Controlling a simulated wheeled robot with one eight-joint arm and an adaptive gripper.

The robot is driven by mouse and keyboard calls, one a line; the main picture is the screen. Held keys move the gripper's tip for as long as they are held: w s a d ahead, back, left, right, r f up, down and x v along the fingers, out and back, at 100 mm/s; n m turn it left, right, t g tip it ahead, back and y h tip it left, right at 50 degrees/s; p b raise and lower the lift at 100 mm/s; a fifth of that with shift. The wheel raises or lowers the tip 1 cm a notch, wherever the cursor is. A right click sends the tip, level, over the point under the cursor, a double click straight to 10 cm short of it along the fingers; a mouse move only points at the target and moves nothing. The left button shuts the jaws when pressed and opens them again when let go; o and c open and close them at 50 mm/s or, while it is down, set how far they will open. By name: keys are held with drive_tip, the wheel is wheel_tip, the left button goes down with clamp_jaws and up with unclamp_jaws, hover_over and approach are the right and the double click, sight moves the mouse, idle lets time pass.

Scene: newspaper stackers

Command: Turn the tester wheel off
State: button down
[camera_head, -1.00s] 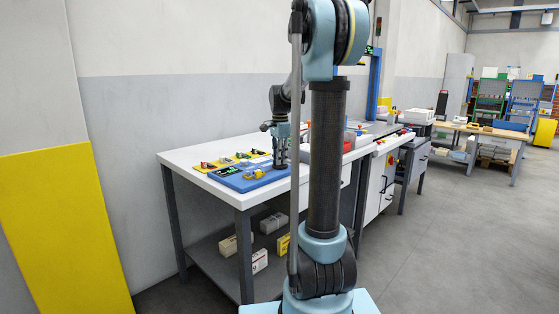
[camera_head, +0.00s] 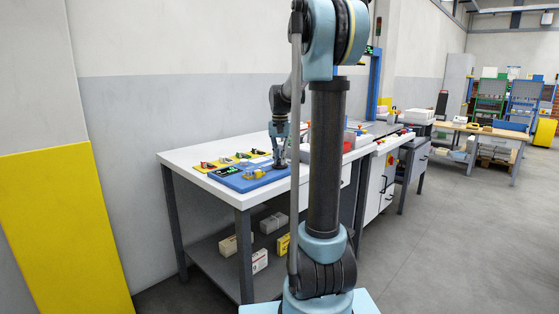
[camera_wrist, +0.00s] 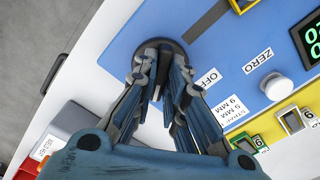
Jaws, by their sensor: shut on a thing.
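The blue tester panel (camera_wrist: 205,28) lies on the white bench, with printed labels "OFF" and "ZERO". The tester wheel (camera_wrist: 155,44) is a dark round knob at the upper middle of the wrist view, with the "OFF" label to its lower right. My gripper (camera_wrist: 160,76) is over the wheel with its fingers shut on it; the fingers hide much of the wheel, and I cannot read its setting. In the head view, my gripper (camera_head: 280,163) reaches down at the right end of the blue tester (camera_head: 235,184).
A white knob (camera_wrist: 276,86) sits by "ZERO", near a green-digit display (camera_wrist: 313,40). Boxes (camera_head: 260,260) sit on the shelf below the bench.

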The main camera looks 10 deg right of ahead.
drive_tip(key=n, duration=0.7)
drive_tip(key=shift+w, duration=0.1)
drive_tip(key=n, duration=0.8)
drive_tip(key=shift+n, duration=0.3)
drive_tip(key=n, duration=0.3)
drive_tip(key=shift+n, duration=0.3)
drive_tip(key=n, duration=0.3)
drive_tip(key=shift+n, duration=0.3)
drive_tip(key=n, duration=0.3)
drive_tip(key=shift+n, duration=1.9)
